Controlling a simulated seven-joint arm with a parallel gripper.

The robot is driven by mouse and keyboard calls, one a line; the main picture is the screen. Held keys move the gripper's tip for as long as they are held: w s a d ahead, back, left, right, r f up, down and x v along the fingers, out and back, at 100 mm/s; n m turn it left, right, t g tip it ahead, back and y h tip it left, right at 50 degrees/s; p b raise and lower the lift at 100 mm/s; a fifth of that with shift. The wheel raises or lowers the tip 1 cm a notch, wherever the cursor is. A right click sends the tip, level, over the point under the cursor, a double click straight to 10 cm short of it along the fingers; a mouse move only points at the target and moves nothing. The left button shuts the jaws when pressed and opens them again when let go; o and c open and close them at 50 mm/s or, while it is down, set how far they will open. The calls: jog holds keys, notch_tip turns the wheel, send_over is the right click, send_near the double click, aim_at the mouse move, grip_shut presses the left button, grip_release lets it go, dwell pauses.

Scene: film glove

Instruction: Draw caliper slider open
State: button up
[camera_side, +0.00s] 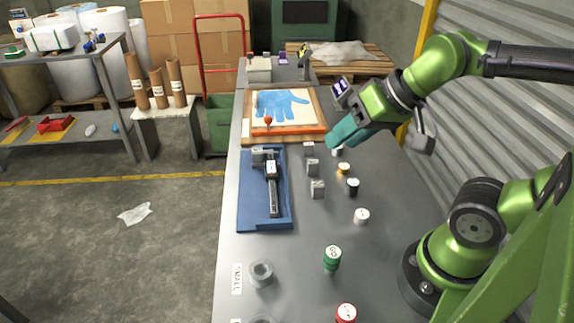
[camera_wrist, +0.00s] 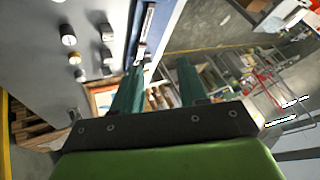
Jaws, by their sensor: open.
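The caliper (camera_side: 272,186) lies in a blue tray (camera_side: 246,214) on the grey bench, its long beam running toward the front and its jaws at the back end. A slider block with a small display sits near the jaw end. In the wrist view part of the caliper (camera_wrist: 146,22) and the blue tray (camera_wrist: 172,27) show at the top. My gripper (camera_side: 339,137) is above the bench, to the right of and behind the caliper, apart from it. Its two teal fingers (camera_wrist: 158,82) are spread with nothing between them.
Small metal blocks (camera_side: 317,189) and several little capped jars (camera_side: 353,187) stand right of the tray. A framed board with a blue glove (camera_side: 281,103) lies behind it.

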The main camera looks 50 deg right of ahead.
jog(key=m+g+h, duration=0.2)
jog(key=m+g, duration=0.3)
jog(key=g, duration=0.2)
send_over(271, 171)
notch_tip(271, 171, down, 6)
jog(key=f, duration=0.1)
notch_tip(271, 171, down, 16)
jog(key=c, duration=0.7)
jog(key=shift+s, duration=0.1)
